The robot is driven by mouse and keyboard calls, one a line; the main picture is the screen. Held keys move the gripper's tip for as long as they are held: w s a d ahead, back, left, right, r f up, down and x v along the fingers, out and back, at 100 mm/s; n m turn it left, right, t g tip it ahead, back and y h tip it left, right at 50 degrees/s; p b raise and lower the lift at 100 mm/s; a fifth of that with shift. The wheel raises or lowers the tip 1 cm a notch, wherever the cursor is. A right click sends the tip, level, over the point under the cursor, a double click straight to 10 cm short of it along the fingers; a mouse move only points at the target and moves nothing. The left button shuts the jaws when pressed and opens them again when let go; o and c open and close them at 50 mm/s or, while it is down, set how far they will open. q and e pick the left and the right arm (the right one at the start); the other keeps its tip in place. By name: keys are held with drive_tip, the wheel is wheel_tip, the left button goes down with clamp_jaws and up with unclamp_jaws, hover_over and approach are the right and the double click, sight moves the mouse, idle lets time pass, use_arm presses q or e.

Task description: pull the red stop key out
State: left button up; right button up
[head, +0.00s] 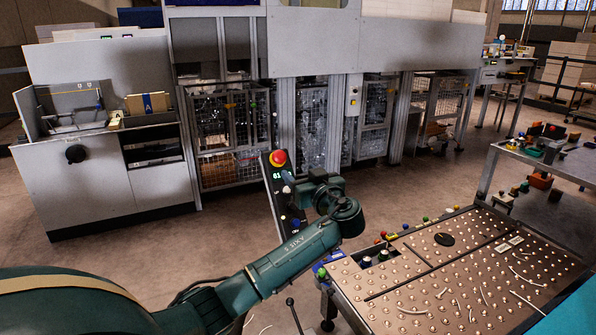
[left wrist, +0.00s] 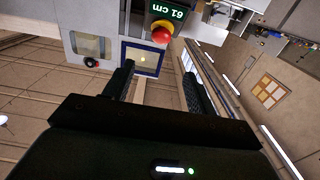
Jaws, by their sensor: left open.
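The red stop key (head: 278,157) is a round red knob on a yellow base, at the top of a dark upright control panel (head: 271,184) with a lit display. In the left wrist view the red stop key (left wrist: 161,33) shows beyond the fingertips, beside a green "61 cm" readout. My right gripper is not in view.
A ball-studded table (head: 445,268) with coloured buttons along its edge stands at the right front. A large grey machine (head: 315,40) with wire-mesh guards fills the back. Another table (head: 560,160) holding small items is at the far right. Open floor lies left of the panel.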

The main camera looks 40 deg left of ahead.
sight(281, 157)
use_arm(q)
drive_tip(key=x, duration=1.3)
drive_tip(key=shift+f+p, duration=0.35)
drive_tip(key=shift+f, duration=0.05)
drive_tip(key=shift+c, duration=0.5)
